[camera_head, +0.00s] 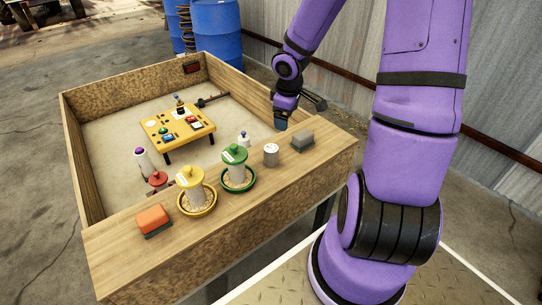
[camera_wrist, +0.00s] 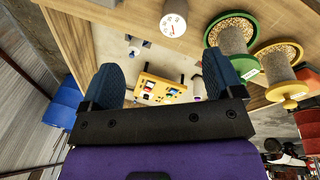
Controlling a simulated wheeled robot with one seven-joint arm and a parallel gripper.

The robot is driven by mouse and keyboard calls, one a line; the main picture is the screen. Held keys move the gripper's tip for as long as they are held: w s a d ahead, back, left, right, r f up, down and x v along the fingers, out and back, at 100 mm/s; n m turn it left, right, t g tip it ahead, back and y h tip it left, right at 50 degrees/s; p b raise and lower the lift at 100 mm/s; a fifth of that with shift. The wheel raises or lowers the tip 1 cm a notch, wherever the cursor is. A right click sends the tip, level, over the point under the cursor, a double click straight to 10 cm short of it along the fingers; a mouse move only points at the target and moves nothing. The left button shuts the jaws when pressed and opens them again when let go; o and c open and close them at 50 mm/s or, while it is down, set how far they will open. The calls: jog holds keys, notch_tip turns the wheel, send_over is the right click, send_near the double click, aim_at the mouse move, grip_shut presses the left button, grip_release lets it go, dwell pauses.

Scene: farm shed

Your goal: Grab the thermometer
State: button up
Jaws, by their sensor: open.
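No thing is plainly recognisable as the thermometer. A small white cylinder (camera_head: 271,155) stands on the wooden ledge; in the wrist view its pale round face (camera_wrist: 173,18) carries dark marks, and it may be the thermometer. A low yellow table (camera_head: 158,124) inside the wooden box holds several small items, too small to name surely; it also shows between my fingers in the wrist view (camera_wrist: 149,90). My gripper (camera_head: 281,122) is at the box's right inner side, behind the ledge. In the wrist view my gripper (camera_wrist: 161,64) is open, with nothing between its blue fingers.
A small white bottle (camera_head: 244,139) and a purple-topped bottle (camera_head: 143,161) stand inside the box. Its sandy floor is partly clear.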

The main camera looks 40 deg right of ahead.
aim_at(273, 148)
jog(key=shift+w+a+f+n+t+y, duration=0.2)
jog(key=shift+w+f+y, duration=0.5)
jog(key=shift+f, duration=1.7)
jog(key=shift+w+a+f+n+t+y, duration=0.2)
jog(key=shift+w+f+y, duration=0.5)
jog(key=shift+f, duration=1.65)
jog(key=shift+w+a+f+n+t+y, duration=0.1)
jog(key=shift+w+f+n+t+y, duration=0.4)
jog(key=shift+f, duration=1.9)
jog(key=shift+w+f, duration=0.1)
jog(key=shift+w, duration=0.1)
jog(key=shift+x, duration=2.5)
jog(key=c, duration=1.1)
jog(key=shift+o, duration=0.3)
